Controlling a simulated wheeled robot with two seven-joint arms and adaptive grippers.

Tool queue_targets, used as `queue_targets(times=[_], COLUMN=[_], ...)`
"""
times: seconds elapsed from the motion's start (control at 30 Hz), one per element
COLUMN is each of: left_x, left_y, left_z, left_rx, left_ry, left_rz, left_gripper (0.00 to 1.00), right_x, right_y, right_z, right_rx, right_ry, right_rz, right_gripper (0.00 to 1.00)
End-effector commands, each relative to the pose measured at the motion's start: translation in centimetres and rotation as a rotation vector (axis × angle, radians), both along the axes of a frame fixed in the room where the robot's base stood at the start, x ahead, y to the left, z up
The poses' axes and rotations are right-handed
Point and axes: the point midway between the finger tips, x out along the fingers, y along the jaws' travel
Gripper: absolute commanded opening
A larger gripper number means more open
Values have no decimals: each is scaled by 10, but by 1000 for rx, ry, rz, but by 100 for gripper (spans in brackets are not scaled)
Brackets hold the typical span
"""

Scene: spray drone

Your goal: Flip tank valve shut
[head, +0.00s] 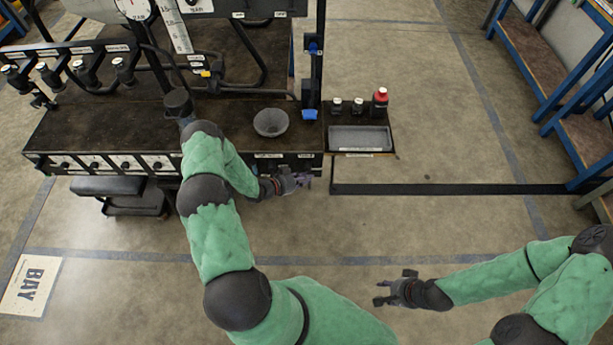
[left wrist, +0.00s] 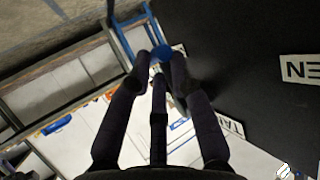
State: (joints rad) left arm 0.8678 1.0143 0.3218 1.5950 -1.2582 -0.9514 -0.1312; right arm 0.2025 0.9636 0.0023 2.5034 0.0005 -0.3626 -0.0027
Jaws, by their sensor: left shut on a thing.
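My left gripper (head: 303,181) is at the front edge of the bench, near its right end, just below the labels there. In the left wrist view its fingers (left wrist: 158,70) are closed in on a small round blue piece (left wrist: 162,52), which looks like the tank valve's handle. The rest of the valve is hidden, so I cannot tell how far it is turned. A label beginning "TAN" (left wrist: 231,126) shows beside the fingers. My right gripper (head: 385,290) is open and empty above the floor at the lower right.
The dark bench (head: 110,125) carries a grey bowl (head: 271,122), pipes and a post with blue fittings (head: 310,114). Blue-framed shelving (head: 575,105) stands at right. The middle floor is clear.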

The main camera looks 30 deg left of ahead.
Motion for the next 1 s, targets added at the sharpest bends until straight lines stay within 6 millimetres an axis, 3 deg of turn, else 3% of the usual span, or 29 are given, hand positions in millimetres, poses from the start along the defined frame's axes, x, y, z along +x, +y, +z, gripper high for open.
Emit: queue_targets(times=[0.47,0.5,0.57,1.0], left_x=[5,5,5,-9], left_y=[8,8,8,10], left_z=[6,6,6,8], left_rx=[27,27,27,21], left_ry=[-6,-7,-7,2], left_rz=[6,7,7,6], left_gripper=[0,27,42,42], right_x=[0,0,0,0], right_y=[0,0,0,0], right_z=[2,2,2,2], right_rx=[0,0,0,0], right_ry=[0,0,0,0], right_rz=[0,0,0,0], right_gripper=[40,40,40,40])
